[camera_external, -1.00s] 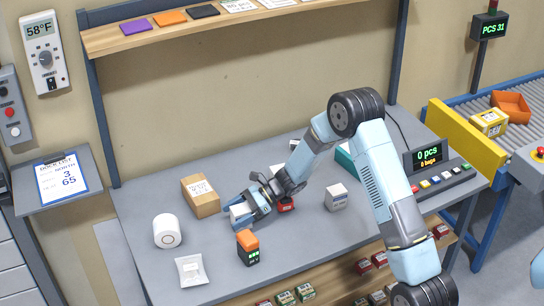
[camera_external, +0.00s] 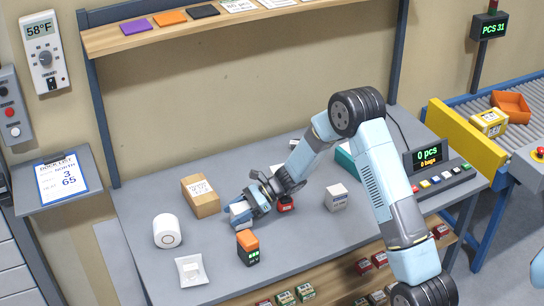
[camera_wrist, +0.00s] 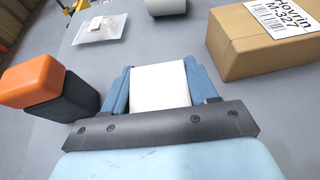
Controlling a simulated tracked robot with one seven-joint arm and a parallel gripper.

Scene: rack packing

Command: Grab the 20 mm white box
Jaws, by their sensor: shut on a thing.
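A small white box (camera_wrist: 160,86) sits between the two blue fingers of my gripper (camera_wrist: 158,85) in the wrist view. In the external view my gripper (camera_external: 241,212) is low over the grey table, and the white box (camera_external: 240,210) shows between its fingers. The gripper is shut on the box. I cannot tell whether the box still touches the table. No size mark is readable on the box.
A brown carton (camera_external: 201,197) stands close behind the gripper. An orange and black device (camera_external: 248,248) stands in front of it. A white roll (camera_external: 167,231) and a clear packet (camera_external: 191,270) lie to the left.

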